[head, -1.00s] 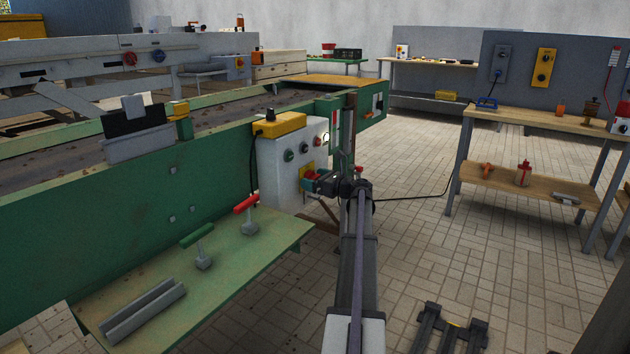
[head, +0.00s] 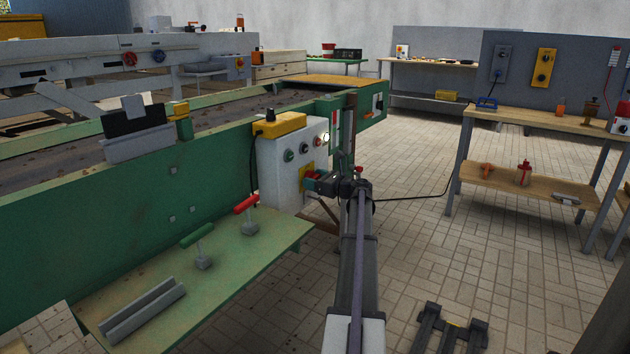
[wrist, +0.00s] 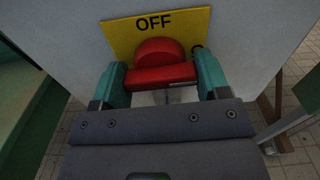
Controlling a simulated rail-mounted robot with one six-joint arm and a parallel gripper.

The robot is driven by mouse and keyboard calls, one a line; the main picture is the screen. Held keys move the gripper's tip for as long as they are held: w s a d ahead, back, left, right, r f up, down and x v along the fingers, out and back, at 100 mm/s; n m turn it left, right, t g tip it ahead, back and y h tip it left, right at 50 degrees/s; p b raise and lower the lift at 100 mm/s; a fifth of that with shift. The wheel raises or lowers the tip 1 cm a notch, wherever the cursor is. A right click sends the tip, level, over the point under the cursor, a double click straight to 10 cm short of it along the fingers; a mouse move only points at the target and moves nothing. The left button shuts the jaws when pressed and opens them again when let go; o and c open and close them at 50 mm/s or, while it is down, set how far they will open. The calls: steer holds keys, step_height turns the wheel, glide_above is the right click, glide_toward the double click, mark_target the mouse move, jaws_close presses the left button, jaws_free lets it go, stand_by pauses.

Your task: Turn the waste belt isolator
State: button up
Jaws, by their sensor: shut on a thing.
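The isolator is a red rotary handle (wrist: 160,69) on a yellow plate (wrist: 120,36) marked OFF, on the front of a white control box (head: 282,170). In the wrist view the handle's bar lies crosswise between the two teal fingers of my gripper (wrist: 161,82), which is shut on it. In the head view my gripper (head: 312,181) reaches the yellow plate from the right and partly hides the handle. The rest of the plate's lettering is mostly hidden in the wrist view.
The box also carries several round buttons and a lit lamp (head: 326,138), with a yellow unit (head: 279,125) on top. A green shelf (head: 220,270) holding a red-handled tool (head: 247,210) and a green-handled tool (head: 200,240) juts out at lower left.

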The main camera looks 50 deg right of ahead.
steer(key=n, duration=0.8)
steer(key=shift+n, duration=0.4)
steer(key=n, duration=0.8)
steer(key=shift+n, duration=0.3)
steer(key=o, duration=0.9)
steer(key=shift+o, duration=0.2)
